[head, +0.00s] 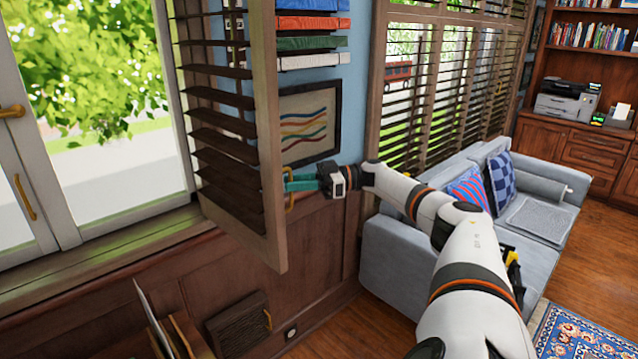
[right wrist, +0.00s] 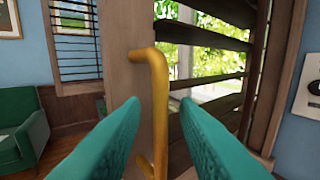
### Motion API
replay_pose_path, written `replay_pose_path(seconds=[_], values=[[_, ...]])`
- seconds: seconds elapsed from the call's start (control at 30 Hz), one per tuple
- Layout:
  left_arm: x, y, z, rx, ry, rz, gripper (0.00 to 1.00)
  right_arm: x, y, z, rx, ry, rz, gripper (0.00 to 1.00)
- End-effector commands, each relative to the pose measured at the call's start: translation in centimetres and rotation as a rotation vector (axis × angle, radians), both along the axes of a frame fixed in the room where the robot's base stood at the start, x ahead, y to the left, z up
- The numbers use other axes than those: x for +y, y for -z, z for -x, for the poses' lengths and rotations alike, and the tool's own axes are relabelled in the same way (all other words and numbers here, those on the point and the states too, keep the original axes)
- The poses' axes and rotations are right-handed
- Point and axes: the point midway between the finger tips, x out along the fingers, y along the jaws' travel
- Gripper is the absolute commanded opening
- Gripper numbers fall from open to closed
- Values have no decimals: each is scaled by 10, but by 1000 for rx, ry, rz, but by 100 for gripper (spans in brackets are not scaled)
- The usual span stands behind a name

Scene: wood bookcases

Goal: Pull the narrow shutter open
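The narrow shutter (head: 262,120) is a brown wooden panel with dark slats. It stands swung out from the window at the left of the head view. Its brass handle (head: 291,202) is on the frame's edge; it also shows upright in the middle of the right wrist view (right wrist: 159,95). My right gripper (head: 290,184) reaches the handle from the right. In the right wrist view its teal fingers (right wrist: 160,106) are apart, one on each side of the handle, with small gaps visible. My left gripper is not in view.
The window (head: 90,110) is behind the shutter at left. A grey sofa (head: 410,250) stands right of the shutter, under my right arm. A framed picture (head: 310,122) hangs on the wall near my gripper. A small wooden door (head: 238,325) sits low on the wall.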

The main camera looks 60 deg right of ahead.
Motion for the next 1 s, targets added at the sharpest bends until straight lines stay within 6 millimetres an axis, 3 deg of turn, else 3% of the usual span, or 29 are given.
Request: replay_pose_path(seconds=[0.2,0.43,0.63,1.0], values=[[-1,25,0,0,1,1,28,-35,4,35,-2,6,1,28],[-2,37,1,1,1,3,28,-62,0,62,-6,5,0,28],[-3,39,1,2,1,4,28,-71,0,72,-1,3,0,28],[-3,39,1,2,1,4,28,-71,0,73,1,1,-1,28]])
